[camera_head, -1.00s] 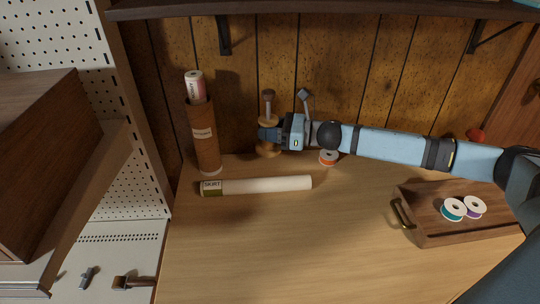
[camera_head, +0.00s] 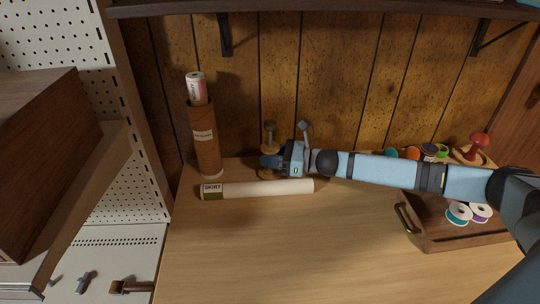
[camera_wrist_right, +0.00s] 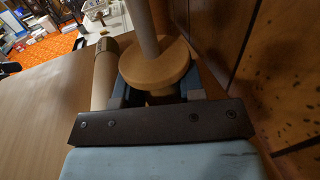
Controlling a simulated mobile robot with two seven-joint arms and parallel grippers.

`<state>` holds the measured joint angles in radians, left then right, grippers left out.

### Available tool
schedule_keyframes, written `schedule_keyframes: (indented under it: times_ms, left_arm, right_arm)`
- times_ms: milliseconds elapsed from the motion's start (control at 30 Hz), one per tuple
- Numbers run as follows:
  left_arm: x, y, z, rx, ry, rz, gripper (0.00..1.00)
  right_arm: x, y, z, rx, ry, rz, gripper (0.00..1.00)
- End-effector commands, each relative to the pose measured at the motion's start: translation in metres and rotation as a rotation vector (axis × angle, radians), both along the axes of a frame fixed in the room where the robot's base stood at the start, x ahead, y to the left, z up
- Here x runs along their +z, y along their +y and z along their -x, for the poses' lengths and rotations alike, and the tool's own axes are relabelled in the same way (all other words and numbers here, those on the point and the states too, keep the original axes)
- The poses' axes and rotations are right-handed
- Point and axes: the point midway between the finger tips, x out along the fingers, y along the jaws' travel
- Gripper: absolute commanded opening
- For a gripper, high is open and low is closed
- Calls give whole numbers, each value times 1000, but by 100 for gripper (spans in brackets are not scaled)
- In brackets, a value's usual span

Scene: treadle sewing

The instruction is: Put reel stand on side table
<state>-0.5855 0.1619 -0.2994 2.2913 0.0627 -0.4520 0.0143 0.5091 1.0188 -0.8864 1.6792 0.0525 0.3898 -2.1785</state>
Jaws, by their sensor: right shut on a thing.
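The reel stand (camera_head: 270,148) is a turned wooden piece with a round disc, an upright post and a darker knob on top. It is upright at the back left of the pale wooden side table (camera_head: 300,250). My right gripper (camera_head: 272,161) is shut on it below the disc; the wrist view shows the fingers (camera_wrist_right: 156,92) on both sides under the disc (camera_wrist_right: 155,62). The stand's lower end is close to the tabletop, partly hidden by the gripper; I cannot tell whether it touches. My left gripper is not in view.
A brown tube (camera_head: 205,140) holding a roll stands left of the stand. A pale labelled roll (camera_head: 265,188) lies just in front. A wooden tray (camera_head: 450,240) with spools is at right. Several spools and a red-knobbed piece (camera_head: 479,142) are behind my arm. The front middle is clear.

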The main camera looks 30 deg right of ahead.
Motion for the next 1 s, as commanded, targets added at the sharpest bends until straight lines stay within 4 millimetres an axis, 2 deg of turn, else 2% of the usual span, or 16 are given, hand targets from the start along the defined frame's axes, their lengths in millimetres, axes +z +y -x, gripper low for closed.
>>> schedule_keyframes:
  times_ms: [33, 67, 167, 567, 1000]
  left_arm:
    - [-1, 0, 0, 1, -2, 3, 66]
    - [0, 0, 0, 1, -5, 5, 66]
    - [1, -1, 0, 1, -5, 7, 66]
    - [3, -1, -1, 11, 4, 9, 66]
    - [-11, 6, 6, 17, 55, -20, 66]
  right_arm:
    - [-2, 0, 0, 0, -1, -1, 5]
    - [-2, 0, 0, 0, 1, -1, 39]
    - [-1, 0, 0, 0, 1, -1, 62]
    - [1, -2, 2, -1, 2, 1, 62]
    - [-1, -61, 53, -2, 6, 2, 62]
